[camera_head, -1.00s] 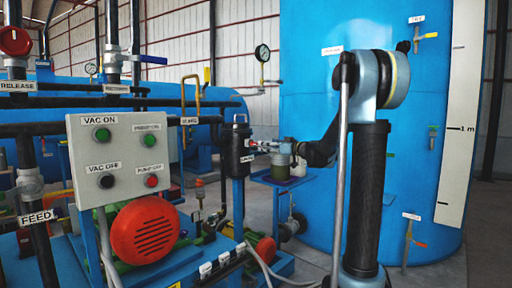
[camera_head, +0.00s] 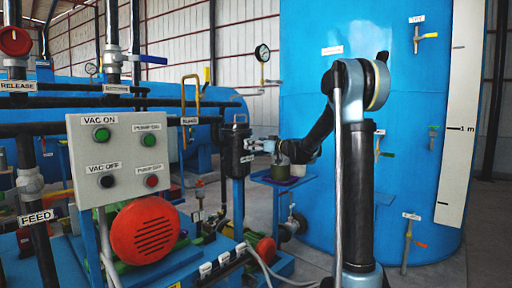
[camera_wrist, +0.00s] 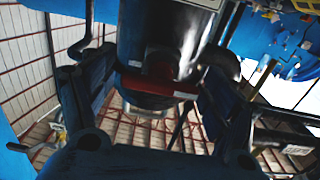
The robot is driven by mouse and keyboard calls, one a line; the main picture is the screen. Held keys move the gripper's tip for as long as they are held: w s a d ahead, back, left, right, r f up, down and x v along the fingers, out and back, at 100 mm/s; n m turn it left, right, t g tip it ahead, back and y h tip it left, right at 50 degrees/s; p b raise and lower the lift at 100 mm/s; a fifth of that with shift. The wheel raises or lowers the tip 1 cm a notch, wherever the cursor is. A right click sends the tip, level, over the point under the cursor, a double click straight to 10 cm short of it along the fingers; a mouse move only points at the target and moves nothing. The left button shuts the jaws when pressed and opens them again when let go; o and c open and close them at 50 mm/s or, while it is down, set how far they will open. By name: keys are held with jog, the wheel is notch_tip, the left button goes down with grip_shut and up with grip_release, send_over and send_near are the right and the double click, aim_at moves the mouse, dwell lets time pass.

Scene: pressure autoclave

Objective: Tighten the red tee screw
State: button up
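In the head view this looks like the black vessel (camera_head: 238,150) on a blue post, and the red screw cannot be made out there. My gripper (camera_head: 260,146) is close to the right side of that vessel. In the wrist view my gripper (camera_wrist: 150,100) has its two dark fingers spread, one on each side of the red bar. Gaps seem to show between fingers and bar; contact cannot be told.
A small blue stand (camera_head: 284,180) with a greenish container is below my wrist. A grey control box (camera_head: 125,158) and an orange motor cover (camera_head: 145,231) stand left. A large blue tank (camera_head: 420,90) is behind my arm. A pipe with a gauge (camera_head: 262,54) rises behind.

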jog(key=c, duration=0.9)
jog(key=shift+o, duration=0.2)
jog(key=shift+d, duration=0.1)
